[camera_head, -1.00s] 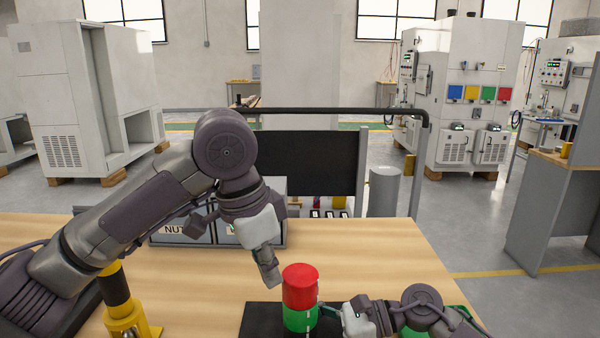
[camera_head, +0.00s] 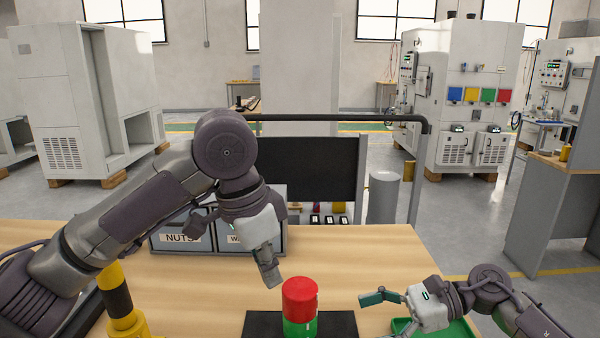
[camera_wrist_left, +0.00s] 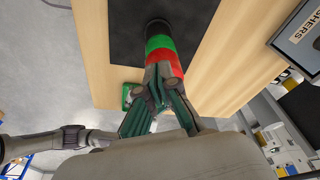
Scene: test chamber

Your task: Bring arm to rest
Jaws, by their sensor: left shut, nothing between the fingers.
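A red and green cylinder (camera_head: 300,304) stands upright on a black mat (camera_head: 342,325) on the table, red part on top. My left gripper (camera_head: 271,276) is shut and empty, just left of and above the cylinder's top in the head view. In the left wrist view its green fingers (camera_wrist_left: 166,100) overlap the red end of the cylinder (camera_wrist_left: 160,46); I cannot tell whether they touch. My right gripper (camera_head: 384,311) is to the right of the cylinder, apart from it, with fingers spread and empty.
Grey bins (camera_head: 187,240), one labelled NUTS, stand at the table's back. A yellow and black post (camera_head: 120,305) is at the front left, beside my left arm. A green tray (camera_head: 462,330) lies under my right gripper. The table's right middle is clear.

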